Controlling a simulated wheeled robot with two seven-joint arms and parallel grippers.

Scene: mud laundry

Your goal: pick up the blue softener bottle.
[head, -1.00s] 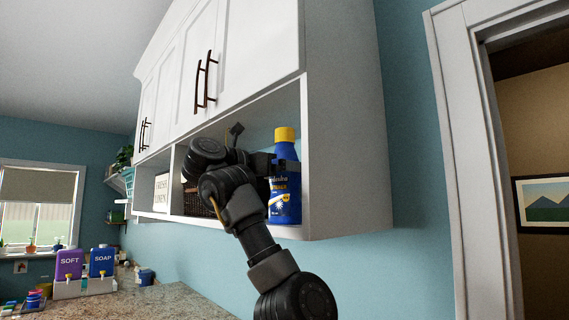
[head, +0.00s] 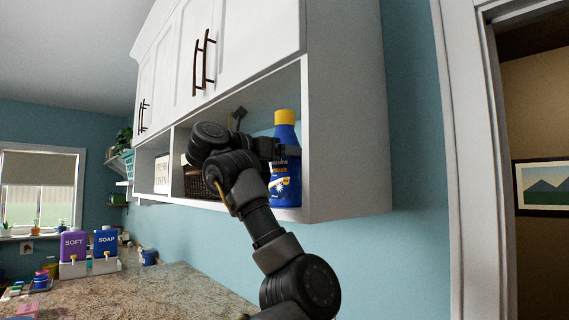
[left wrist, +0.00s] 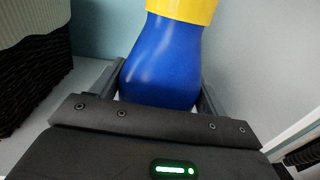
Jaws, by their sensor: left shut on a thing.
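The blue softener bottle (head: 286,183) with a yellow cap stands upright in the open shelf at the right end of the white wall cabinet. My left gripper (head: 282,151) reaches into the shelf and is shut on the bottle at its upper body. In the left wrist view the bottle (left wrist: 162,62) sits between the two fingers (left wrist: 160,95), one on each side. The bottle's lower part is hidden there by the gripper body. My right gripper is not in view.
A dark wicker basket (head: 197,184) stands left of the bottle, partly behind my arm. A framed sign (head: 161,174) is in the further compartment. The cabinet's side panel (head: 345,130) is close on the right. SOFT (head: 74,245) and SOAP (head: 105,243) dispensers stand on the counter (head: 170,285).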

